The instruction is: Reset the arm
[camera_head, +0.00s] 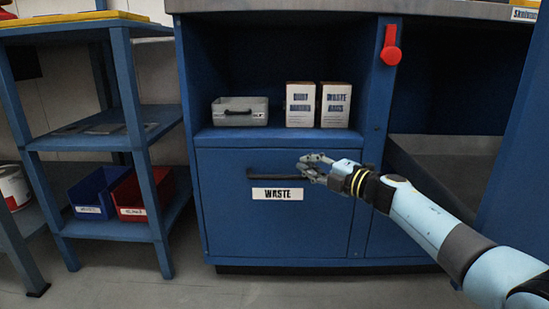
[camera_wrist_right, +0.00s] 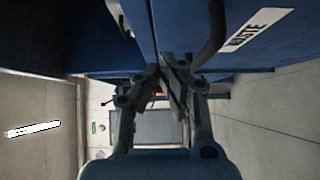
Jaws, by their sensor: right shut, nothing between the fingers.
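My right gripper (camera_head: 312,168) is shut and empty in the head view, in front of the blue waste drawer (camera_head: 230,220). Its fingers are at the right end of the drawer's dark handle (camera_head: 265,173); I cannot tell whether they touch it. In the right wrist view, the shut fingers (camera_wrist_right: 172,78) are beside the drawer front, with the handle (camera_wrist_right: 212,35) to their right. The drawer looks closed, and its white WASTE label (camera_head: 278,194) shows below the handle. My left gripper is not in view.
Above the drawer, an open shelf holds a grey bin (camera_head: 240,117) and two white boxes (camera_head: 300,105). A blue rack (camera_head: 140,130) with a blue bin (camera_head: 90,195) and a red bin (camera_head: 128,195) stands at the left. The floor (camera_head: 130,290) in front is clear.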

